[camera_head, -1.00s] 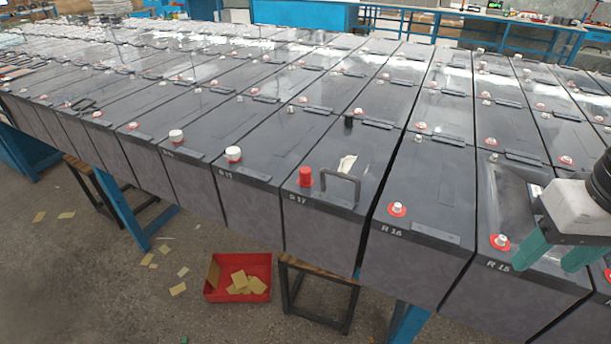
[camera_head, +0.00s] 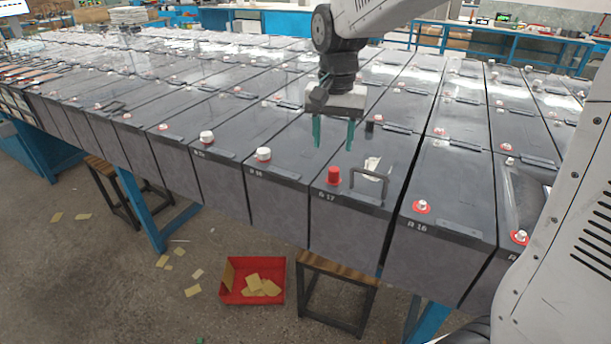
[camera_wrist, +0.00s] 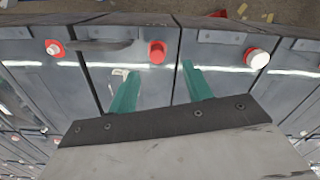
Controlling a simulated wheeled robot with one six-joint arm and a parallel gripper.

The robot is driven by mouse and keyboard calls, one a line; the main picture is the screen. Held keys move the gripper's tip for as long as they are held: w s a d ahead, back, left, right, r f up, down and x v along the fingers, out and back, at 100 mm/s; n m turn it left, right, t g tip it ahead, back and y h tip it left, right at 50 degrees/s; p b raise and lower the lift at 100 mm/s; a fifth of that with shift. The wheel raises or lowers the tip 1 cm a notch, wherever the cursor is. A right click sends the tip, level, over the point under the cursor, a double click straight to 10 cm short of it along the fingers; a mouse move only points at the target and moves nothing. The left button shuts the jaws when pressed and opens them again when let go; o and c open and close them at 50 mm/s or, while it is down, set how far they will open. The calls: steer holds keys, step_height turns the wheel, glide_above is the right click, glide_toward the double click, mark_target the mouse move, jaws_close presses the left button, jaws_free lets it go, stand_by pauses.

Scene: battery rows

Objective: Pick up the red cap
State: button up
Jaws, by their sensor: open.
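The red cap (camera_head: 334,176) stands upright on the front end of the battery marked 17, left of that battery's black handle (camera_head: 369,184). My gripper (camera_head: 333,147) is open and empty, with its two green fingers pointing down above the same battery, behind and above the cap. In the wrist view the red cap (camera_wrist: 157,52) lies ahead of the green fingertips (camera_wrist: 160,70), roughly between their directions and clear of both.
White caps (camera_head: 264,154) and (camera_head: 207,137) stand on neighbouring batteries to the left. A red bin (camera_head: 227,293) and a wooden stool (camera_head: 338,267) stand on the floor below.

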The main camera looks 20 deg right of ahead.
mark_target(334, 169)
steer(key=shift+w+a+f, duration=0.2)
steer(key=shift+w+f, duration=0.05)
steer(key=shift+f, duration=0.05)
steer(key=f, duration=0.4)
steer(key=d+f, duration=0.1)
steer(key=f, duration=0.1)
steer(key=shift+s+d+f, duration=0.1)
steer(key=shift+s+f, duration=0.05)
steer(key=shift+s, duration=0.2)
steer(key=shift+f, duration=0.55)
steer(key=c, duration=1)
